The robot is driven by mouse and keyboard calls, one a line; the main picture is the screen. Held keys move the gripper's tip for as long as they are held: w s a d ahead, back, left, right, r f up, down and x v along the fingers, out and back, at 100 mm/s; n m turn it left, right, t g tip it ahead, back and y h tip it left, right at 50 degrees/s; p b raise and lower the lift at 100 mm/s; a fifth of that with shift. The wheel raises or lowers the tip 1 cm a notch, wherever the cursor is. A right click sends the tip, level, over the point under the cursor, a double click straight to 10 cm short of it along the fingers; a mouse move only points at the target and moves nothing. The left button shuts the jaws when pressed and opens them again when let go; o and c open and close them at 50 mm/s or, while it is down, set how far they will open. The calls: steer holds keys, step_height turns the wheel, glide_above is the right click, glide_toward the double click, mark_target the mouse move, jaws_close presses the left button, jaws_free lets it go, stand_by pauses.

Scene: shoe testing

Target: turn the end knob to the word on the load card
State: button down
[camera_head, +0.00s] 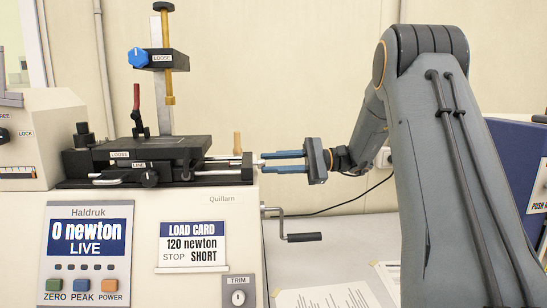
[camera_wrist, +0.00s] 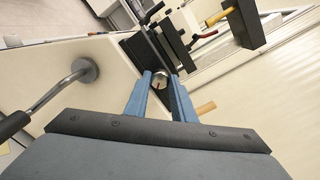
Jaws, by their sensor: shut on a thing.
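The end knob (camera_wrist: 159,83) is a small round metal knob with a red mark on its face, at the end of the black slide. My gripper (camera_head: 263,162) reaches in from the right with blue fingers level; in the wrist view my gripper (camera_wrist: 160,77) has a finger on each side of the knob and is shut on it. In the head view the fingertips mostly hide the knob. The load card (camera_head: 191,244) on the machine's front reads 120 newton, STOP SHORT, with SHORT in bolder letters. Any words at the knob cannot be read.
The display (camera_head: 87,238) reads 0 newton, LIVE. A crank handle (camera_head: 303,238) sticks out below my gripper. A tan peg (camera_head: 237,143) stands behind the slide. A column with a blue knob (camera_head: 138,57) labelled LOOSE rises at the left. Papers (camera_head: 325,296) lie on the table.

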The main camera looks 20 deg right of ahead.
steer(key=shift+m+p, duration=2.2)
steer(key=shift+m, duration=1.9)
steer(key=c, duration=1.5)
jaws_free()
steer(key=d+b, duration=0.1)
steer(key=d, duration=0.1)
steer(key=d+b, duration=0.1)
steer(key=d, duration=0.2)
steer(key=s+d+b, duration=0.1)
steer(key=d, duration=0.1)
steer(key=shift+s+d+b, duration=0.1)
steer(key=shift+d+b, duration=0.2)
steer(key=shift+d, duration=0.1)
steer(key=shift+s+a, duration=0.1)
